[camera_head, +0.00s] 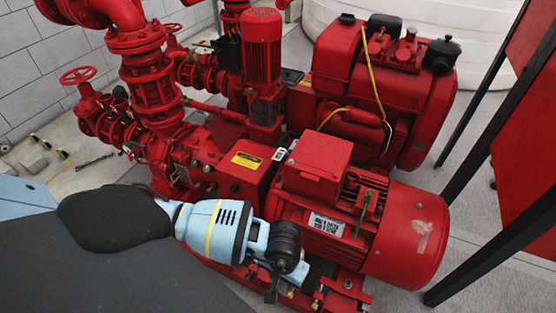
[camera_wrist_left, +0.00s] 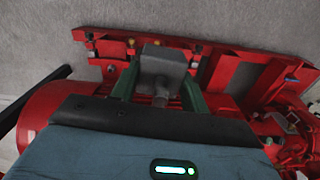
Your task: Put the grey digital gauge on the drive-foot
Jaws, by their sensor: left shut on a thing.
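My left gripper (camera_wrist_left: 158,88) has its two green fingers shut on the grey digital gauge (camera_wrist_left: 166,62), a small grey block with a short stem in the left wrist view. There the gauge overlaps the red base rail by the motor's foot; whether they touch, I cannot tell. In the head view my left gripper (camera_head: 278,280) reaches down at the near side of the red motor (camera_head: 405,230), and my wrist hides most of the gauge. The foot area (camera_head: 345,290) shows red metal with bolts low beside the motor; which part is the drive-foot is unclear. My right gripper is out of view.
The red pump pipes (camera_head: 150,80) and engine block (camera_head: 390,90) stand behind. Black frame legs (camera_head: 490,245) rise at the right. The red base rail (camera_wrist_left: 250,55) has bolts and yellow fittings. Grey floor (camera_wrist_left: 200,15) beyond it is clear.

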